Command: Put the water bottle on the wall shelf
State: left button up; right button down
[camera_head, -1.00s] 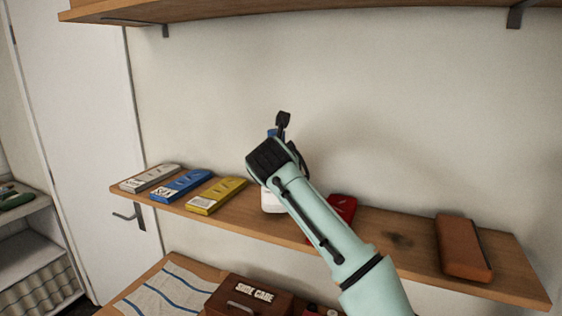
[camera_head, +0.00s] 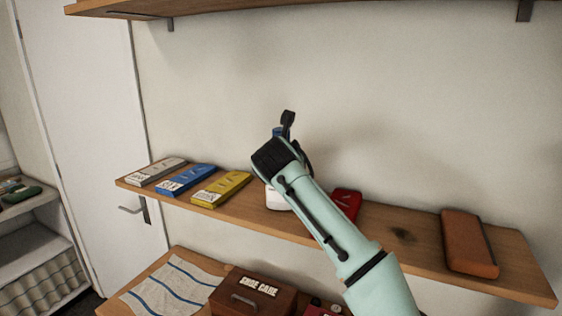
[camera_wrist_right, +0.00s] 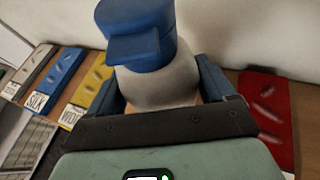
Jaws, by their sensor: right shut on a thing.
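The water bottle (camera_wrist_right: 162,75) is white with a blue cap and stands upright between the fingers of my right gripper (camera_wrist_right: 170,90) in the wrist view. In the head view, the bottle's white lower part (camera_head: 277,199) shows below my right gripper (camera_head: 285,150), at the wall shelf (camera_head: 385,236). The rest of the bottle is mostly hidden by my gripper and wrist. I cannot tell for sure whether its base touches the shelf board. My right gripper is shut on the bottle. My left gripper is not in view.
Grey (camera_head: 157,171), blue (camera_head: 184,180) and yellow (camera_head: 221,189) flat packs lie left of the bottle. A red pack (camera_head: 345,203) and a brown case (camera_head: 468,243) lie right. An upper shelf (camera_head: 300,8) is overhead. A shoe care box (camera_head: 252,292) sits below.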

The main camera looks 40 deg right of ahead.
jog(key=shift+f, duration=0.1)
grip_release()
jog(key=shift+a, duration=0.1)
jog(key=v, duration=1.3)
jog(key=shift+s, duration=0.25)
jog(key=shift+a, duration=0.1)
